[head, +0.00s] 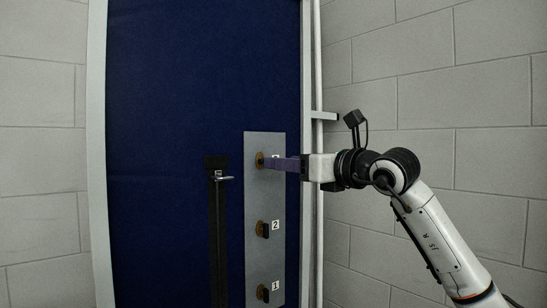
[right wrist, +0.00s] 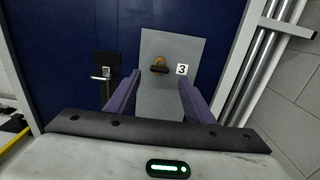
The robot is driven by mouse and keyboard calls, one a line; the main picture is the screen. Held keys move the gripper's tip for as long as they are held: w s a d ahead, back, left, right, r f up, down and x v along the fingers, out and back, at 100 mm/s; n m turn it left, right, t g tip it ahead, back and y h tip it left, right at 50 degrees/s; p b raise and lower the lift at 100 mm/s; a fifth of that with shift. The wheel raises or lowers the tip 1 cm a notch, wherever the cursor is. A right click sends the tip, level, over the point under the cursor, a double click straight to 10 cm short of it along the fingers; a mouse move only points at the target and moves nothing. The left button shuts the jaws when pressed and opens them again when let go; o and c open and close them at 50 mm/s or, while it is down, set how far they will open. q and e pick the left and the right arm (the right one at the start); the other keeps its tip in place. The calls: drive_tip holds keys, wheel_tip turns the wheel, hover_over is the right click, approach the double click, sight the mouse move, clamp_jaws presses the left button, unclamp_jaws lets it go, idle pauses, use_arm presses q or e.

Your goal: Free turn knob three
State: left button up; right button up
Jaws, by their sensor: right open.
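Knob three (head: 259,159) is the top knob on a grey plate (head: 264,195). It has a brass round base and a dark handle. In the right wrist view, knob three (right wrist: 159,66) shows beside a white label with a 3; its handle looks roughly horizontal. My right gripper (head: 280,163) comes in from the right at knob height and partly covers the label in the head view. In the right wrist view, my right gripper (right wrist: 159,84) is open, its purple fingers to either side of the line to the knob, with nothing between them. Contact with the knob cannot be told. My left gripper is out of view.
Knob two (head: 263,229) and knob one (head: 263,292) sit below on the same plate. A door handle (head: 222,177) on a dark strip stands left of the plate. A pale frame and pipes (head: 318,200) run upright at the right. The blue door (head: 180,120) is otherwise bare.

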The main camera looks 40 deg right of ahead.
drive_tip(key=w, duration=0.1)
drive_tip(key=w+p, duration=0.1)
drive_tip(key=w, duration=0.3)
drive_tip(key=shift+a, duration=0.25)
drive_tip(key=c, duration=1)
